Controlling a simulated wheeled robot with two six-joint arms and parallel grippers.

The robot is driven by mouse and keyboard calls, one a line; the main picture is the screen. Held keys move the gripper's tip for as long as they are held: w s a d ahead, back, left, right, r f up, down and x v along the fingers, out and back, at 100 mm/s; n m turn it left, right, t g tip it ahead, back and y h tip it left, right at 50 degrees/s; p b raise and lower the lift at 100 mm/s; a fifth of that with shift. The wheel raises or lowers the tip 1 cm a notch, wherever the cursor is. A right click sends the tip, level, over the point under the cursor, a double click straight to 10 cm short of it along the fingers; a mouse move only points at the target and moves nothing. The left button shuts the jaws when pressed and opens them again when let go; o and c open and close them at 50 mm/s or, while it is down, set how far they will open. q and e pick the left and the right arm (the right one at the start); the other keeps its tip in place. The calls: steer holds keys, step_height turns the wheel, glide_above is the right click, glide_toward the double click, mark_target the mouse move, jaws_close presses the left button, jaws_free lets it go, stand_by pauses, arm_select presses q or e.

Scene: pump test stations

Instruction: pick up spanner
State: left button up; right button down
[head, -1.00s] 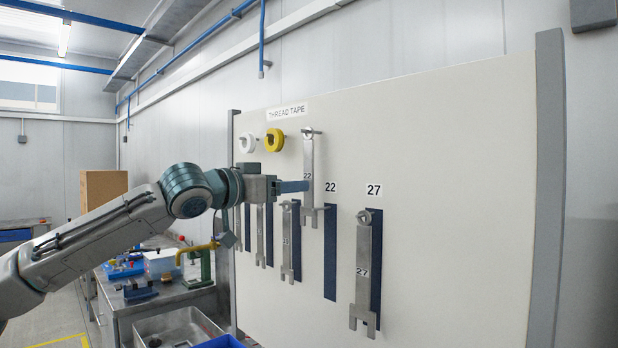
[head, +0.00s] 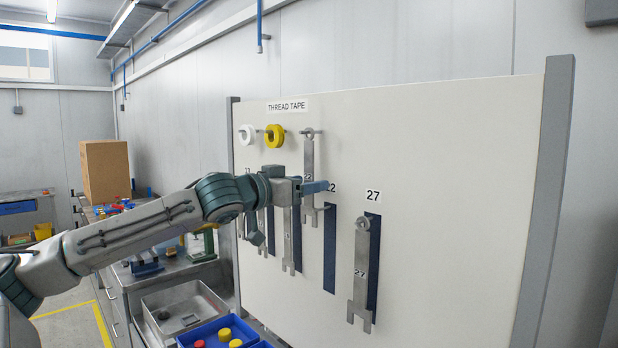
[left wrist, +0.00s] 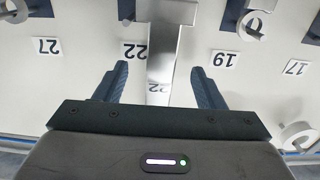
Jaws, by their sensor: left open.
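The size 22 spanner (head: 309,158), a flat grey metal bar with an open jaw at its lower end, hangs upright from a peg near the thread tape rolls. My left gripper (head: 316,187) is at its shank, with one finger across the front of it in the head view. In the left wrist view my open left gripper (left wrist: 159,66) has the spanner (left wrist: 161,50) between its two blue fingers, with a visible gap on each side. My right gripper is not in view.
The size 27 spanner (head: 361,265) hangs to the right, beside an empty dark outline (head: 330,258) labelled 22. Smaller spanners (head: 290,240) hang left, partly behind my arm. White (head: 247,134) and yellow (head: 275,135) tape rolls hang above. A blue tray (head: 205,332) stands below.

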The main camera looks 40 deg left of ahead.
arm_select(q)
steer(key=c, duration=1.1)
